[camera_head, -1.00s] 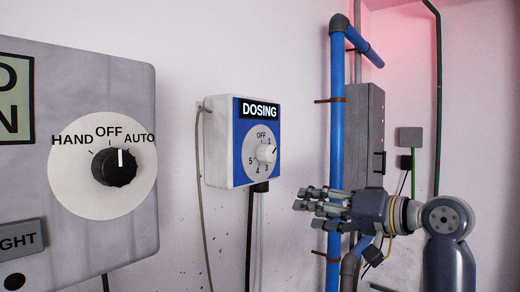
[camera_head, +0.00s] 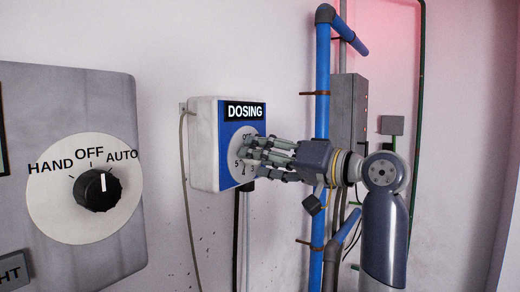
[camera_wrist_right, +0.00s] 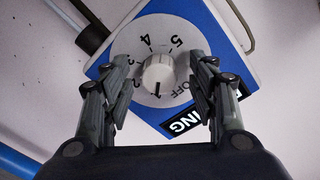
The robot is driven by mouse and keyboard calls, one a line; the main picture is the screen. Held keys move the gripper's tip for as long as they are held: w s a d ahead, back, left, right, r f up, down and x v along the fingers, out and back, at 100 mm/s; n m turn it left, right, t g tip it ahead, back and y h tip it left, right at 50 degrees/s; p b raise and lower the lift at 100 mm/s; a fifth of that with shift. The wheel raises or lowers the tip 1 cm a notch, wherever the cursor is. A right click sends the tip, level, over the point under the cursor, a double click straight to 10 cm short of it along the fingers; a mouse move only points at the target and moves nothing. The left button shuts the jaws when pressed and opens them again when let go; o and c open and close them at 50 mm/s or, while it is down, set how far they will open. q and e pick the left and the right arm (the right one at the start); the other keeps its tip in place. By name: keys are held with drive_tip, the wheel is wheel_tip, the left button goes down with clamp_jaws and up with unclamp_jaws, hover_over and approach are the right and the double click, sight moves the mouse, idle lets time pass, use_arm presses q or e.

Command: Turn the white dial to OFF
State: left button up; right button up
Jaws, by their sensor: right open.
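The white dial (camera_wrist_right: 158,74) sits on a pale round scale on the blue front of the dosing box (camera_head: 205,150). In the right wrist view its dark pointer mark points at 1, and OFF is printed beside 1. My right gripper (camera_wrist_right: 162,76) is open, with its fingers on either side of the dial and a gap on both sides. In the head view the right gripper (camera_head: 258,158) reaches the box front from the right, and its fingers hide the dial there. My left gripper is not in view.
A grey panel (camera_head: 115,235) with a black HAND/OFF/AUTO knob (camera_head: 97,190) is at the left. A blue vertical pipe (camera_head: 322,100) and a grey cabinet (camera_head: 346,110) stand behind my right arm. Cables hang below the dosing box.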

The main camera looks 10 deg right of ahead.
drive_tip(key=shift+w+a, duration=0.25)
drive_tip(key=shift+w, duration=0.05)
drive_tip(key=c, duration=1.1)
drive_tip(key=shift+o, duration=0.2)
drive_tip(key=shift+f, duration=0.1)
drive_tip(key=shift+w+d+n+b, duration=0.1)
drive_tip(key=shift+n+b, duration=0.8)
drive_tip(key=shift+n, duration=1.6)
drive_tip(key=shift+d+n+b, duration=0.1)
drive_tip(key=shift+n+b, duration=0.75)
drive_tip(key=shift+n, duration=1.65)
drive_tip(key=shift+y, duration=0.3)
